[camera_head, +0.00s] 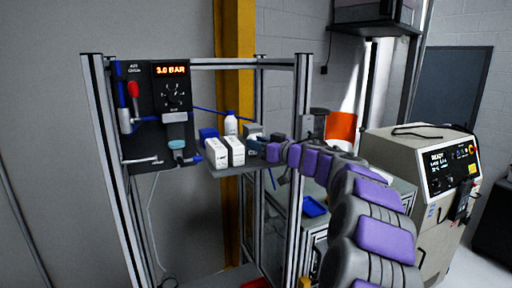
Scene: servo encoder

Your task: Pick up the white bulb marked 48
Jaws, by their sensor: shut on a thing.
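My arm reaches in from the lower right to a small shelf in the metal frame. My gripper (258,146) is at the shelf's right side, small and dark in the picture. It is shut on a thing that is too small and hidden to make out. I cannot pick out a white bulb or the marking 48. Two white boxes with dark stripes (224,152) stand on the shelf (226,171), left of my gripper. A white bottle with a blue cap (231,125) stands behind them.
A blue box (208,134) sits at the shelf's back left. A panel reading 3.0 BAR (172,88) hangs on the frame, whose upright (301,100) stands close to my arm. A beige machine (405,165) and an orange container (341,126) are at the right.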

